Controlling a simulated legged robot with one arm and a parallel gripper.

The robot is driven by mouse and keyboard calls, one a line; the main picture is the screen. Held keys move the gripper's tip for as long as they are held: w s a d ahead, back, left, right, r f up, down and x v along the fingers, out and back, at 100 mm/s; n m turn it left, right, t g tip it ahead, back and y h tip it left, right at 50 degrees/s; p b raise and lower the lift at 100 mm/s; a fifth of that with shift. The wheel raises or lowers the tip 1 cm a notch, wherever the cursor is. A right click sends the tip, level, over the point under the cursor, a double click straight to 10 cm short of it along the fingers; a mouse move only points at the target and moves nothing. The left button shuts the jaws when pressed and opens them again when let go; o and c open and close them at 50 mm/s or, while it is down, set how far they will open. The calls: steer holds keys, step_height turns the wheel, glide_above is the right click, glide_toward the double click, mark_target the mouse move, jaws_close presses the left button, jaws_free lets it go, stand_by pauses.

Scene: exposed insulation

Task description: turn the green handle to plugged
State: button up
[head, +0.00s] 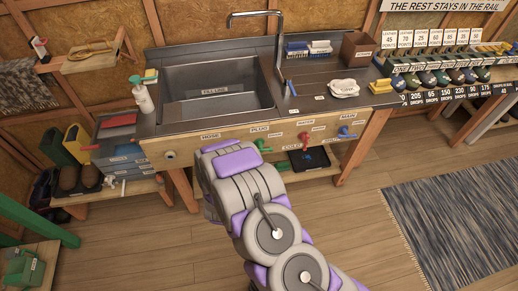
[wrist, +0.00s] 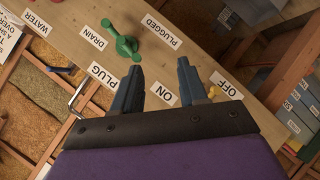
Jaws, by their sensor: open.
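The green handle (wrist: 125,44) is on the wooden panel in the wrist view, with its narrow end pointing up and left. That end is nearer the DRAIN label (wrist: 94,37) than the PLUGGED label (wrist: 162,30). My gripper (wrist: 160,68) is open and empty. Its left fingertip is just below the handle's round hub in the picture; whether they touch I cannot tell. In the head view a bit of the green handle (head: 261,147) shows under the PLUG label (head: 259,128), beside my arm. My gripper is hidden behind my arm there.
The sink (head: 217,88) is above the panel. A red handle (head: 305,146) and a blue handle (head: 344,132) are to the right on the panel. The wooden floor in front is clear up to a rug (head: 455,225).

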steer(key=s+d+f+n+t, duration=0.1)
steer(key=d+n+t, duration=0.1)
steer(key=d, duration=0.2)
steer(key=n+t+b, duration=0.2)
steer(key=n+t, duration=0.1)
glide_toward(263, 150)
steer(key=w+a+f, duration=0.1)
steer(key=w, duration=0.7)
steer(key=w+d, duration=0.1)
steer(key=w, duration=0.1)
steer(key=shift+w+d+f+h, duration=0.1)
steer(key=shift+w+d+h, duration=0.05)
steer(key=shift+h, duration=0.25)
steer(key=shift+w+d, duration=0.3)
steer(key=shift+w, duration=0.05)
steer(key=shift+a, duration=0.6)
steer(key=shift+a+f, duration=0.1)
steer(key=shift+a, duration=0.1)
steer(key=shift+c, duration=1.5)
steer(key=shift+d+g, duration=0.3)
steer(key=shift+d, duration=0.25)
jaws_close()
